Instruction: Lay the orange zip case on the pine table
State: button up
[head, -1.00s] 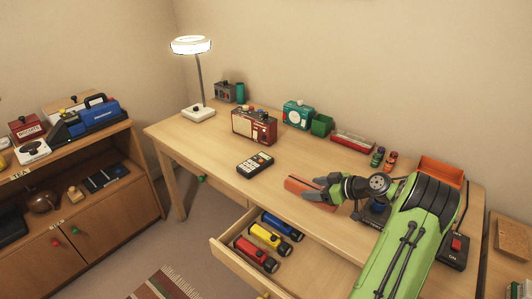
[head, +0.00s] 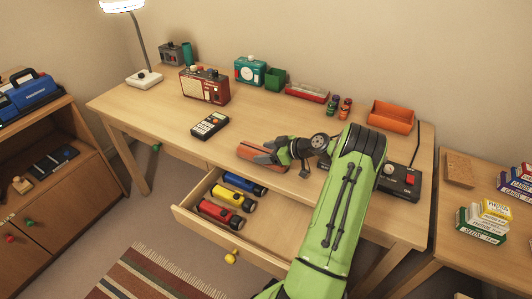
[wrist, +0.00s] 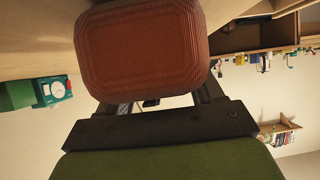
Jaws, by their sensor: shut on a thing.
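The orange zip case (head: 256,153) is a reddish-orange, ribbed block with rounded corners. My gripper (head: 276,151) is shut on it, over the front part of the wooden desk (head: 150,103), behind the open drawer. I cannot tell whether the case touches the desktop or hangs just above it. In the wrist view the case (wrist: 140,45) fills the upper middle, between the fingers. A second light wood table (head: 450,217) stands at the right; I cannot tell which of the two is the pine table.
The open drawer (head: 262,222) holds several flashlights. The desk carries a calculator (head: 210,124), a red radio (head: 204,85), a lamp, an orange bin (head: 391,116) and a switch box (head: 399,181). The right table has seed boxes (head: 482,224) and a brown board (head: 460,169), with bare wood in front.

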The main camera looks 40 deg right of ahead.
jog(key=o, duration=1.1)
jog(key=shift+f, duration=0.1)
